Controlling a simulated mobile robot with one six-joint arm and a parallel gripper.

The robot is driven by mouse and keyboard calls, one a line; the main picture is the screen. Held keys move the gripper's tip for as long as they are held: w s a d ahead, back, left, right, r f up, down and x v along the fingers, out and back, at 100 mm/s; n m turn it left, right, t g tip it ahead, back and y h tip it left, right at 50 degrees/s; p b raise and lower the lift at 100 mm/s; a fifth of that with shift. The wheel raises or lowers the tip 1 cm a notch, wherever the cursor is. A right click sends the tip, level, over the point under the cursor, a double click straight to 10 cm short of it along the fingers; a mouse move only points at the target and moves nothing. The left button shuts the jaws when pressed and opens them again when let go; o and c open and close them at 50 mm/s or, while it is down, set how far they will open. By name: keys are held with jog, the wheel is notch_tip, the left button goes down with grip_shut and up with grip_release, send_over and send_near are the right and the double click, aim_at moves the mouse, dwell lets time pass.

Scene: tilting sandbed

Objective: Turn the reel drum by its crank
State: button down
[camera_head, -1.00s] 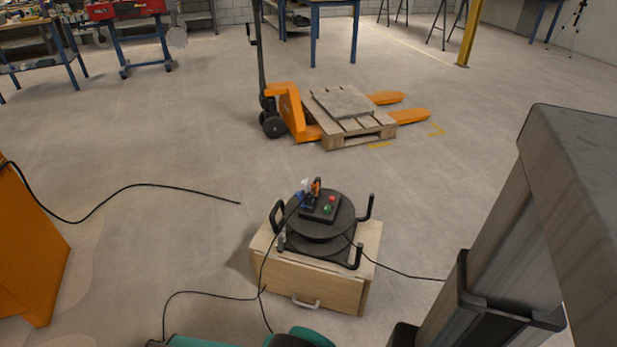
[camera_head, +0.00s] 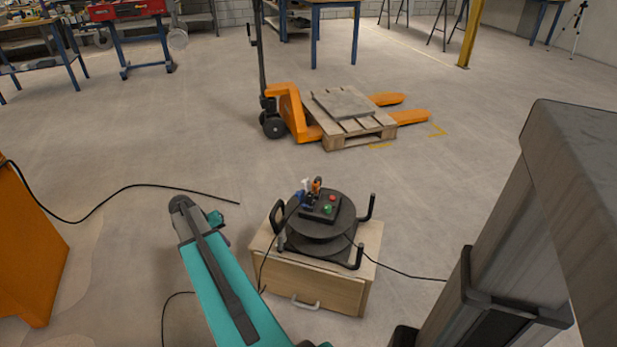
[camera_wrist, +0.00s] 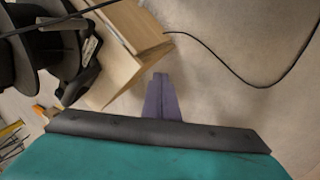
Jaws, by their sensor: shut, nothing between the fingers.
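The black reel drum (camera_head: 318,222) stands in a dark frame on a wooden cabinet (camera_head: 315,284) in the head view. Its top carries a panel with red and green buttons. A small grey upright piece (camera_head: 281,240) at its left side may be the crank; I cannot tell. In the wrist view part of the reel (camera_wrist: 58,52) shows at the upper left. My gripper (camera_wrist: 160,78) is shut and empty there, apart from the reel in the picture. In the head view my teal arm is left of the cabinet and the fingers are not visible.
A black cable (camera_head: 400,270) runs right from the reel across the floor; another cable (camera_head: 130,188) lies at the left. An orange object (camera_head: 30,250) stands at the left edge. A pallet truck (camera_head: 290,112) with a pallet (camera_head: 355,130) stands behind. Floor between is clear.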

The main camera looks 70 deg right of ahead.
jog(key=s+d+r+m, duration=0.2)
jog(key=s+d+r, duration=0.2)
jog(key=d+r, duration=0.3)
jog(key=s+d+r+m+g+h, duration=0.1)
jog(key=s+d+r+m, duration=0.1)
jog(key=s+d+r, duration=0.2)
jog(key=s+d+r+m+h, duration=0.1)
jog(key=s+d+r, duration=0.4)
jog(key=d+r, duration=0.5)
jog(key=d+m, duration=0.1)
jog(key=d, duration=0.4)
jog(key=shift+d+g+b, duration=0.15)
jog(key=shift+g+b, duration=0.25)
jog(key=shift+s+f, duration=0.1)
jog(key=b+x, duration=0.1)
jog(key=x, duration=0.2)
jog(key=s+b+x, duration=0.1)
jog(key=x, duration=0.3)
jog(key=s+r+b+x, duration=0.1)
jog(key=x, duration=0.3)
jog(key=shift+s+d+f, duration=0.1)
jog(key=shift+d, duration=0.05)
jog(key=shift+s+d, duration=0.15)
jog(key=shift+s, duration=0.45)
